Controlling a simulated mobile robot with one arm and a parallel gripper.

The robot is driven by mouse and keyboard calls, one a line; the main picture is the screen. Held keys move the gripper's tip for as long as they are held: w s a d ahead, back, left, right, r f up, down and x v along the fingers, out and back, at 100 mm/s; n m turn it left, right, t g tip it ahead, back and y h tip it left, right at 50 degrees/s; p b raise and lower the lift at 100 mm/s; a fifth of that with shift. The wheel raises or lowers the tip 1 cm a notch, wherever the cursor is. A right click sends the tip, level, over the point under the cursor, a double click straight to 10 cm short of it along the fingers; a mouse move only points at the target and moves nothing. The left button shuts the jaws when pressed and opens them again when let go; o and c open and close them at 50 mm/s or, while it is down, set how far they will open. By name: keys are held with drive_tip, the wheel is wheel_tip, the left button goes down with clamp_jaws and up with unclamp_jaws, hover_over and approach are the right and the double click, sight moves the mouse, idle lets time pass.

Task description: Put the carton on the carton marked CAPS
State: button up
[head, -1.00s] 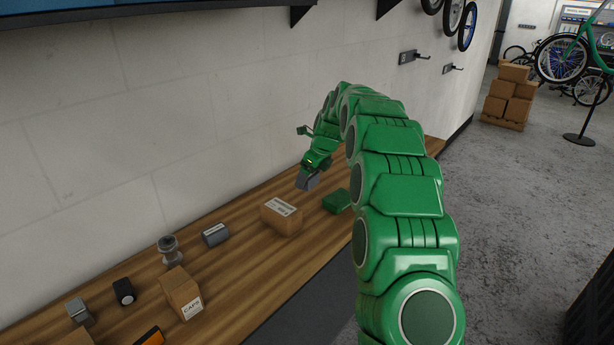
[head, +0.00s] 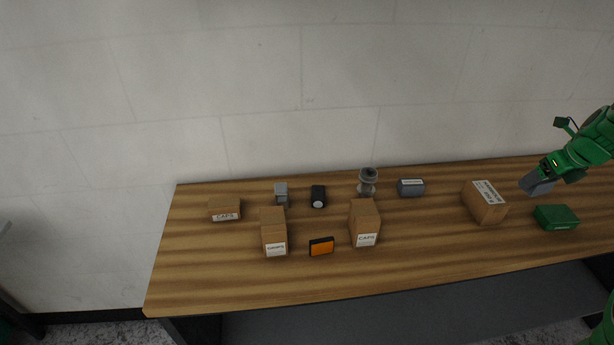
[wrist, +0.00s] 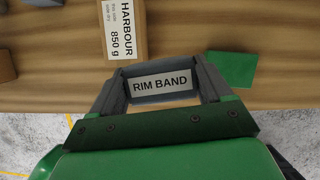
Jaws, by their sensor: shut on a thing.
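My gripper (head: 538,183) is at the right of the bench, above it between the large carton and the green box. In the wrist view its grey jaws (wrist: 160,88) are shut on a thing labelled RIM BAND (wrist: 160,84). The jaws hide most of it, so I cannot tell its full shape. A tall brown carton marked CAPS (head: 364,219) stands mid-bench, well left of my gripper. A low brown carton (head: 225,206) at the far left also seems to read CAPS. Nothing rests on either.
A tall carton apparently marked GRIPS (head: 273,228), an orange-faced box (head: 321,247), a black cylinder (head: 318,195), a grey block (head: 281,193), a metal spool (head: 367,180) and a grey labelled item (head: 411,187) share the bench. Near my gripper are the HARBOUR carton (head: 487,204) and green box (head: 557,217).

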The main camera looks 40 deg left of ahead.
drive_tip(key=s+a+r+n+g, duration=0.1)
drive_tip(key=s+a+n, duration=0.35)
drive_tip(key=a, duration=0.75)
drive_tip(key=s+a+r+n+g+y, duration=0.1)
drive_tip(key=s+a, duration=0.7)
drive_tip(key=a, duration=0.4)
drive_tip(key=s+a+r+n+g, duration=0.1)
drive_tip(key=s+a+n, duration=0.2)
drive_tip(key=s+a, duration=0.65)
drive_tip(key=s+a+r+n+g, duration=0.1)
drive_tip(key=s+a+n, duration=0.2)
drive_tip(key=s+a, duration=0.55)
drive_tip(key=s+a+n+g+h, duration=0.15)
drive_tip(key=s+a, duration=0.35)
drive_tip(key=s, duration=0.6)
drive_tip(key=s+a+r+n+g, duration=0.1)
drive_tip(key=s+a+n, duration=0.3)
drive_tip(key=s+a, duration=0.45)
hover_over(218, 203)
drive_tip(key=w+d, duration=0.1)
drive_tip(key=shift+t, duration=0.25)
drive_tip(key=shift+d+f, duration=0.2)
drive_tip(key=shift+f, duration=4.8)
drive_tip(key=shift+a+f, duration=0.15)
drive_tip(key=shift+f, duration=1.45)
drive_tip(key=shift+w+f, duration=0.1)
